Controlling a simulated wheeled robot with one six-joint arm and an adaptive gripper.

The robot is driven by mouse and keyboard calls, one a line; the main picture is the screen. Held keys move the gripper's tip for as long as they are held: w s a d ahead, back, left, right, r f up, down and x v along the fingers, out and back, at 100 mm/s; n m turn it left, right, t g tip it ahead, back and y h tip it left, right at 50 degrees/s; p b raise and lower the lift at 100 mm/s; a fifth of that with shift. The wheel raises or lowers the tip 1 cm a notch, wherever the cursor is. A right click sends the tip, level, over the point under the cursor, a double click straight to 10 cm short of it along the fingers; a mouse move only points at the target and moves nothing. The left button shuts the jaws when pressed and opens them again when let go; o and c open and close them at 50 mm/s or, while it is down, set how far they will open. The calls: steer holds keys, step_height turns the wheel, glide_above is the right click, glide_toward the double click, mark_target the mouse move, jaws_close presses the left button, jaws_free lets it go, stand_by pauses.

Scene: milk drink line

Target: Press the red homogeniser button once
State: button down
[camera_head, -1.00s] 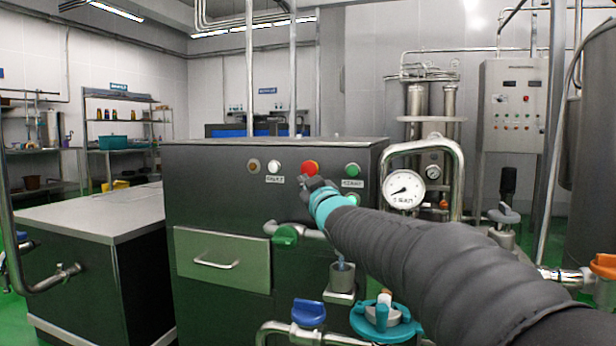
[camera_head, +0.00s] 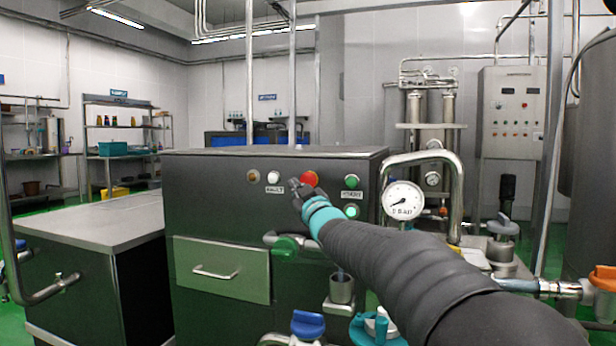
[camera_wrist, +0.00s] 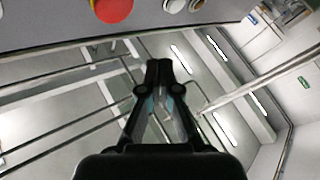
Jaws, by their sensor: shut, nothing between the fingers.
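The red button (camera_head: 310,178) is on the upper front of the dark homogeniser cabinet (camera_head: 205,215), between a white button (camera_head: 273,177) and a green one (camera_head: 352,181). In the wrist view the red button (camera_wrist: 114,8) is at the top left, cut by the frame edge, with a yellow ring partly showing. My gripper (camera_head: 296,186) is shut and empty. In the head view its tips are just left of and below the red button, covering a little of its lower edge. In the wrist view my gripper (camera_wrist: 158,64) points below the panel. Contact with the button cannot be told.
A pressure gauge (camera_head: 403,200) and a bent steel pipe (camera_head: 455,175) stand right of the cabinet. A steel-topped bench (camera_head: 90,212) is at left.

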mark_target(305, 184)
steer(key=shift+w+d+p, duration=0.35)
steer(key=shift+w+p, duration=0.25)
steer(key=shift+w, duration=0.4)
steer(key=shift+w+d+p, duration=0.4)
steer(key=shift+w+p, duration=0.25)
steer(key=shift+w, duration=0.3)
steer(key=shift+w+d+p, duration=0.35)
steer(key=shift+w+p, duration=0.25)
steer(key=shift+w, duration=0.4)
steer(key=shift+w, duration=0.1)
steer(key=shift+w+d, duration=0.1)
steer(key=shift+w, duration=0.2)
steer(key=shift+w+d+p, duration=0.2)
steer(key=shift+w+p, duration=0.2)
steer(key=shift+s+f, duration=0.1)
steer(key=shift+s+a+b, duration=0.3)
steer(key=shift+s+b, duration=0.4)
steer(key=shift+b, duration=0.15)
